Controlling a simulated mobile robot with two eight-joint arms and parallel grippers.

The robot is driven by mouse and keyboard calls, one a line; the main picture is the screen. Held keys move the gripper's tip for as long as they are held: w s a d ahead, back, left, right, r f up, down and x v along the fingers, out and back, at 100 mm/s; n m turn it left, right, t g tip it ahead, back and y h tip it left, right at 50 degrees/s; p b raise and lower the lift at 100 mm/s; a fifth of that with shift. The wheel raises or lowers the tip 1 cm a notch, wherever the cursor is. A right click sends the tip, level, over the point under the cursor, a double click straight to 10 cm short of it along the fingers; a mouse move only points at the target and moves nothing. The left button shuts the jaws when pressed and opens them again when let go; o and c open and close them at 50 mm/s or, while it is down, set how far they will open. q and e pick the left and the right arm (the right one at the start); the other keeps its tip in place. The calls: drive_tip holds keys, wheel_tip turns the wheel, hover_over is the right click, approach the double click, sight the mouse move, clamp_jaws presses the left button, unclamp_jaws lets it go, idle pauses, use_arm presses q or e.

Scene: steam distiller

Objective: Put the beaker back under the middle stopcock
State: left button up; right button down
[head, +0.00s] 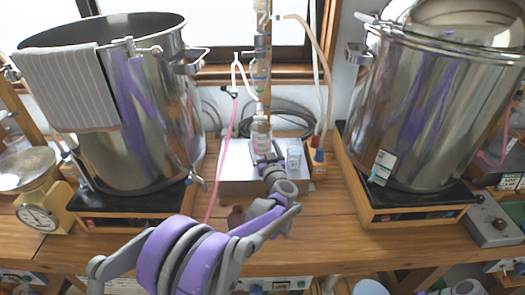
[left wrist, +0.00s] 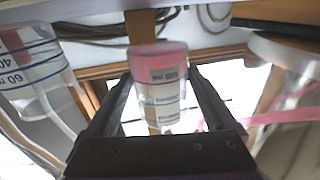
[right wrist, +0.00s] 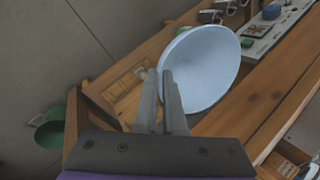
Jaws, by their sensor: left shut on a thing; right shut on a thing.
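My left gripper (head: 263,156) is shut on a small clear beaker (head: 261,135) in front of the upright glass column. In the left wrist view the beaker (left wrist: 158,95) sits between both fingers, with a pink layer and printed marks. The glass column (head: 260,75) rises directly above it, with a small stopcock fitting (head: 254,98) just over the beaker. I cannot tell whether the beaker touches the white platform (head: 232,166). My right gripper (right wrist: 163,85) is shut on the rim of a light blue bowl (right wrist: 203,65), low at the front.
A second graduated beaker (head: 293,157) stands close on the right; it is large in the left wrist view (left wrist: 35,70). Steel pots stand left (head: 150,120) and right (head: 430,110). A pink tube (head: 226,150) hangs left of the column. Some bench front (head: 330,240) is clear.

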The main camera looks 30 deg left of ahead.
sight(262, 150)
use_arm(q)
drive_tip(key=shift+x, duration=1.2)
drive_tip(key=shift+f, duration=1.75)
drive_tip(key=shift+b, duration=0.3)
drive_tip(key=shift+f, duration=0.2)
drive_tip(key=o, duration=1.5)
drive_tip(key=shift+c, duration=0.2)
drive_tip(key=shift+r, duration=0.25)
drive_tip(key=v, duration=1.2)
